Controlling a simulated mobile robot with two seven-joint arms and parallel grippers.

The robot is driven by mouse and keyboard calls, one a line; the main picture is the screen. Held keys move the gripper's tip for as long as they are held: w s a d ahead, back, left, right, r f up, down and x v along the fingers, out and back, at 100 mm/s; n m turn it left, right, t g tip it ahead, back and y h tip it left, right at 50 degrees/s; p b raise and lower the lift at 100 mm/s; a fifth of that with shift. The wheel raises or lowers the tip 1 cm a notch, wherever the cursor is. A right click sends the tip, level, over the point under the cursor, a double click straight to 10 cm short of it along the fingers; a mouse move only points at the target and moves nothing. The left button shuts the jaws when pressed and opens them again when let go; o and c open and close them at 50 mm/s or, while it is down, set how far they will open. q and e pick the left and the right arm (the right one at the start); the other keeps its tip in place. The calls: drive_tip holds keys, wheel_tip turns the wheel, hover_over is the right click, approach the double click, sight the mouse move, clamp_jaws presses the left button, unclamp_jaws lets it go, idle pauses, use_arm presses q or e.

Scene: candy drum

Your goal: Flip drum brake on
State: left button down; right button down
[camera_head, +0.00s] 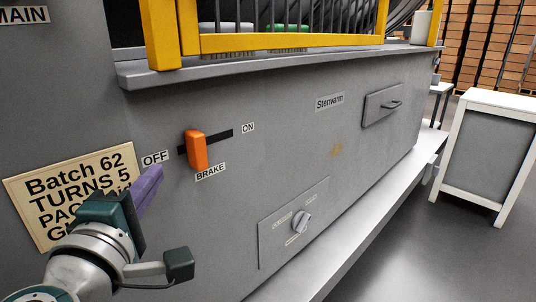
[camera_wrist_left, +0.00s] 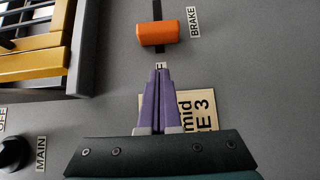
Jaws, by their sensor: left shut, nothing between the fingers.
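The orange brake lever (camera_head: 197,150) sits in a dark horizontal slot (camera_head: 221,140) on the grey machine panel. It stands towards the OFF label (camera_head: 155,158) side, with the ON label (camera_head: 248,128) at the slot's right end and the BRAKE label (camera_head: 211,172) below. My left gripper (camera_head: 150,187) has purple fingers and is shut and empty, below and left of the lever, apart from it. In the left wrist view the lever (camera_wrist_left: 157,33) is straight beyond my shut fingertips (camera_wrist_left: 158,72), which cover part of the OFF label. My right gripper is not in view.
A yellow guard frame (camera_head: 290,41) stands on the ledge above the panel. A paper sign (camera_head: 50,190) is behind my left gripper. A rotary knob (camera_head: 301,221) is at lower right, a drawer handle (camera_head: 390,104) at upper right.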

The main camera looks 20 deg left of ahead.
sight(190, 151)
use_arm(q)
drive_tip(key=w, duration=0.5)
drive_tip(key=shift+w+d, duration=0.1)
drive_tip(key=shift+w, duration=0.05)
drive_tip(key=shift+w+d+b, duration=0.2)
drive_tip(key=shift+w+b, duration=0.1)
drive_tip(key=shift+w, duration=0.05)
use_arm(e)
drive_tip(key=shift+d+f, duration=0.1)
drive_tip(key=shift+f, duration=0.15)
